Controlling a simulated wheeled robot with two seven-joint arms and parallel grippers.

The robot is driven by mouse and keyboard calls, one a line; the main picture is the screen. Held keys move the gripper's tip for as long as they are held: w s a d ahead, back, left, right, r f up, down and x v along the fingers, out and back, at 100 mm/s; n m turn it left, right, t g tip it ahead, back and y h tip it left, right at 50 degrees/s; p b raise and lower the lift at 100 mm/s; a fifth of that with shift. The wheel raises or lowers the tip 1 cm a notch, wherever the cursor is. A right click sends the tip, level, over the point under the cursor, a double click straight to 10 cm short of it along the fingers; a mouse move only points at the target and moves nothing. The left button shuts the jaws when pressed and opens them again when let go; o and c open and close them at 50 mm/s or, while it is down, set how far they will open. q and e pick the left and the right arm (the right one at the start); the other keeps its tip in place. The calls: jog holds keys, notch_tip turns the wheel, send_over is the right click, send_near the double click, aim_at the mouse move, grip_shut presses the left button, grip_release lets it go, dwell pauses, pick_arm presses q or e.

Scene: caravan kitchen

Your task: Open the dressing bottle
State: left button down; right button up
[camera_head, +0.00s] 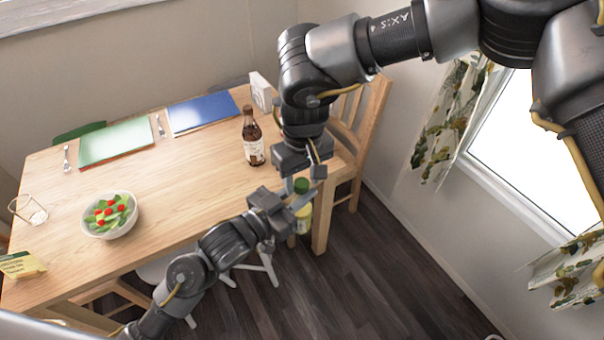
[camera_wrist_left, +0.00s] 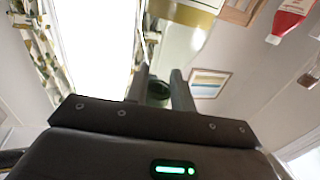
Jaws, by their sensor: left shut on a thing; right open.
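The dressing bottle has a green cap (camera_head: 301,186) and a pale yellowish body (camera_head: 303,220). It is held beyond the table's near right edge, above the floor. My left gripper (camera_head: 302,201) is shut on it below the cap and hides part of the body. In the left wrist view the green cap (camera_wrist_left: 158,91) shows between the fingers of my left gripper (camera_wrist_left: 160,84). My right gripper (camera_head: 308,168) is open and comes from above. Its fingers point down close to the cap. I cannot tell whether they touch it.
The wooden table (camera_head: 190,185) carries a brown bottle (camera_head: 252,140), a white carton (camera_head: 261,93), a salad bowl (camera_head: 110,228), a glass (camera_head: 30,211), and green (camera_head: 116,145) and blue (camera_head: 203,113) mats. A wooden chair (camera_head: 372,118) stands close behind my right gripper.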

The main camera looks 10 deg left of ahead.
grip_shut()
jog(key=n, duration=1.8)
jog(key=shift+w+n, duration=0.1)
jog(key=shift+n, duration=0.3)
jog(key=n, duration=0.7)
jog(key=shift+r, duration=0.1)
jog(key=n, duration=1.4)
jog(key=shift+n, duration=0.3)
jog(key=n, duration=1.3)
jog(key=shift+n, duration=0.4)
